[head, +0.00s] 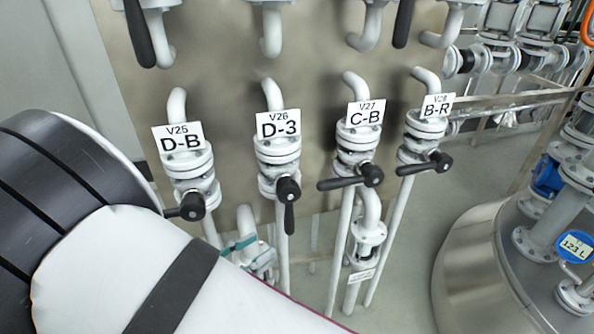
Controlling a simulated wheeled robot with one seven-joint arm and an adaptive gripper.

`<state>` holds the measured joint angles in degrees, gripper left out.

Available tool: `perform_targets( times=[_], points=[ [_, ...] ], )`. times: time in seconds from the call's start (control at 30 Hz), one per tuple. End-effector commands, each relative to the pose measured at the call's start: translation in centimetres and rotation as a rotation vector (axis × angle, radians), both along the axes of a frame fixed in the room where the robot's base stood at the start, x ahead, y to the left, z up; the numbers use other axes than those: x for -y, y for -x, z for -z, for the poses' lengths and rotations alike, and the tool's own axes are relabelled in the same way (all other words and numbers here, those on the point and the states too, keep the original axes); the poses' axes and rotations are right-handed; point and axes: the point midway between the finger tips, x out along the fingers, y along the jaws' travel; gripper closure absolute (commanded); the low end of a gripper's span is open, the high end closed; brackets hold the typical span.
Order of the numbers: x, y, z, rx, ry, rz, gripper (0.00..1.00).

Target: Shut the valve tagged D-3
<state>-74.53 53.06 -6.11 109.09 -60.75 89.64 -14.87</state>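The valve tagged D-3 (277,160) is second from the left in a row of white pipe valves, under the tag V26 D-3 (279,125). Its black lever (289,206) hangs down from the hub, in line with the vertical pipe. The whole valve and lever show clearly. My arm, white and dark grey, fills the lower left of the head view. My gripper is not in view, so its relation to the lever does not show.
Beside it are valves D-B (190,178), C-B (359,150) and B-R (424,140), whose levers point sideways. More levers hang above. A metal tank (478,265) stands at the right. Floor shows between pipes and tank.

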Motion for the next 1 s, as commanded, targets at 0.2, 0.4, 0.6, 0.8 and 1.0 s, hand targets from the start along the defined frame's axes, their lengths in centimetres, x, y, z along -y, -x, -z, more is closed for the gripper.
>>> perform_targets(
  times=[0.2,0.4,0.6,0.8,1.0],
  points=[
    [-2.7,0.8,2.6,0.020,0.094,-0.112,0.61],
    [-1.7,-0.6,2.6,0.022,0.101,-0.118,0.61],
    [0.9,-3.4,2.7,0.021,0.100,-0.115,0.61],
    [3.3,-6.4,2.7,0.021,0.099,-0.116,0.61],
    [5.2,-8.6,2.7,0.022,0.098,-0.116,0.61]
  ],
)
